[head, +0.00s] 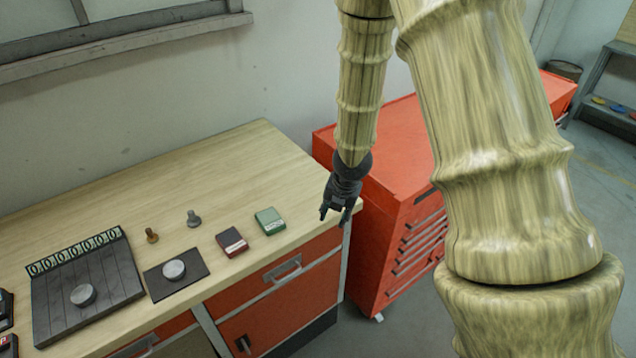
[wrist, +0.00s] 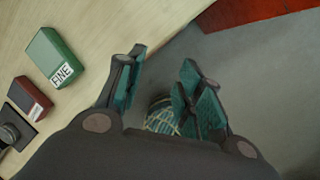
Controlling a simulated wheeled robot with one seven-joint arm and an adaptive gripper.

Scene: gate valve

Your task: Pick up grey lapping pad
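Several grey pieces could be the grey lapping pad, and I cannot tell which is. A small grey knob-shaped piece (head: 193,218) stands on the wooden bench beside a similar bronze one (head: 151,235). A grey disc (head: 173,270) lies on a dark square plate (head: 195,282). Another grey disc (head: 83,295) lies on a dark grooved tray (head: 120,280). My gripper (head: 335,214) hangs at the bench's right edge, well right of these pieces. In the wrist view, its fingers (wrist: 162,64) are apart with nothing held between them.
A green block (head: 269,221), labelled FINE in the wrist view (wrist: 56,62), lies nearest my gripper. A dark red block (head: 232,242) lies beside it. A red tool cabinet (head: 400,160) stands right of the bench (head: 245,160). The bench's back half is clear.

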